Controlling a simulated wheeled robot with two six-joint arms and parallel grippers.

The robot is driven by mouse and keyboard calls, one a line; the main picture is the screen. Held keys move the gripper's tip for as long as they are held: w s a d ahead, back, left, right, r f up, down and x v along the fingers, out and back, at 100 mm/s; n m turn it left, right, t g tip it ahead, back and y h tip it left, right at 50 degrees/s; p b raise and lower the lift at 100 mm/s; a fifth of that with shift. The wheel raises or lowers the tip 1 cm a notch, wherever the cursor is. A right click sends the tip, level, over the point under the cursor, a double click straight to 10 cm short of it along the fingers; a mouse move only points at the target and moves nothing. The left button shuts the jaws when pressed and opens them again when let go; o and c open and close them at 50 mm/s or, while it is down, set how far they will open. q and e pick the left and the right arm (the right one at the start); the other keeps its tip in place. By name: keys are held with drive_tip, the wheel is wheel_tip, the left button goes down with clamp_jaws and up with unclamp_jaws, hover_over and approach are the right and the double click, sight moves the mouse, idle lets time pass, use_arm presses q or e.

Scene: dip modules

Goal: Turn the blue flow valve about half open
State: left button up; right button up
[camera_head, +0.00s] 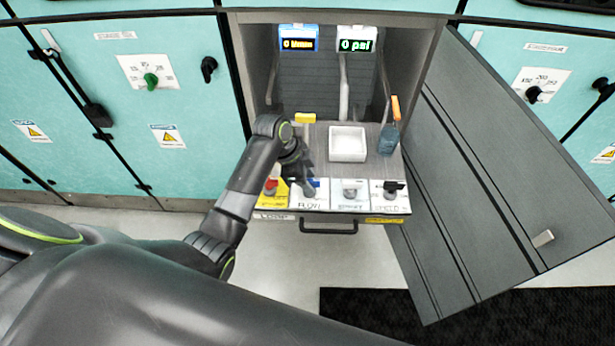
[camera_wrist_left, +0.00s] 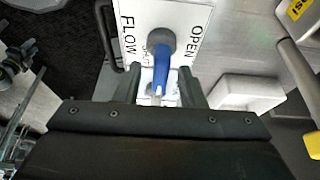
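The blue flow valve (camera_head: 313,183) sits on the white FLOW plate (camera_head: 309,198) on the shelf front. In the left wrist view, the valve's blue handle (camera_wrist_left: 161,76) extends from a grey hub towards my gripper, beside the words FLOW and OPEN. My left gripper (camera_wrist_left: 159,86) is open, with one finger on each side of the handle's end and gaps showing between. In the head view, my left gripper (camera_head: 303,173) is just above the valve and partly covers it. A blue-framed display (camera_head: 299,38) reads 0. My right gripper is not in view.
An open grey door (camera_head: 490,170) stands at right.

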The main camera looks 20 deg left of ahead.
use_arm(q)
clamp_jaws()
drive_tip(key=shift+r+n+p, duration=0.2)
drive_tip(key=shift+n+p, duration=0.2)
drive_tip(key=shift+p, duration=0.45)
drive_tip(key=n+t+p, duration=0.1)
drive_tip(key=n+p, duration=0.1)
drive_tip(key=p, duration=0.1)
drive_tip(key=n+t+y+p, duration=0.1)
drive_tip(key=n+p, duration=0.2)
drive_tip(key=shift+s+d+r+p, duration=0.1)
drive_tip(key=shift+d+p, duration=0.05)
drive_tip(key=shift+p, duration=0.25)
drive_tip(key=shift+f+n+t+y+p, duration=0.2)
drive_tip(key=shift+n+t+y+p, duration=0.25)
drive_tip(key=shift+n+p, duration=1)
drive_tip(key=shift+n, duration=0.35)
unclamp_jaws()
